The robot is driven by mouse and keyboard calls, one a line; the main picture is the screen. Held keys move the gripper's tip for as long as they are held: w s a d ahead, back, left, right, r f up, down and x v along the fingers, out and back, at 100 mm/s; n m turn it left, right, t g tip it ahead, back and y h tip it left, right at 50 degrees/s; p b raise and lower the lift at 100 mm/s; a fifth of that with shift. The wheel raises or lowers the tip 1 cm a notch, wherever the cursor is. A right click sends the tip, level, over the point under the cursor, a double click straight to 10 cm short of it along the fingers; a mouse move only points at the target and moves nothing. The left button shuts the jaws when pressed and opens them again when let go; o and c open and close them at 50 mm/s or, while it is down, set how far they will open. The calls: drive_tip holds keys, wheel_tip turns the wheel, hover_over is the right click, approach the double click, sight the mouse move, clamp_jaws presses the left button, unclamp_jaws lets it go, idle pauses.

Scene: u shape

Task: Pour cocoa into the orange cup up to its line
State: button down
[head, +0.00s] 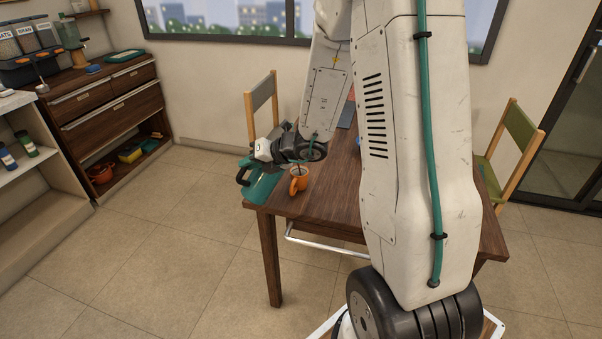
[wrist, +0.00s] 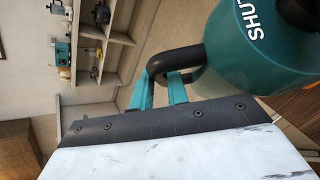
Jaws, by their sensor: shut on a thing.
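A teal jug (head: 262,187) with a dark handle is at the near left corner of the table, appearing tilted with its upper end toward the cup. My gripper (head: 250,166) is shut on its handle. In the wrist view, the teal fingers of my gripper (wrist: 165,91) close around the black handle (wrist: 178,60), and the jug's body (wrist: 250,50) shows part of a white word. No stream of cocoa is visible.
The wooden table (head: 330,202) reaches behind my arm, which hides much of its top. A wooden chair (head: 262,103) stands behind it and a green-backed chair (head: 515,142) at the right. A drawer cabinet (head: 110,105) stands at the left wall. The floor at left is clear.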

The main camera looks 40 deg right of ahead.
drive_tip(key=shift+d+r+m+y, duration=0.2)
drive_tip(key=shift+d+m+y, duration=0.2)
drive_tip(key=shift+d+y, duration=0.25)
idle(0.8)
drive_tip(key=shift+a, duration=0.1)
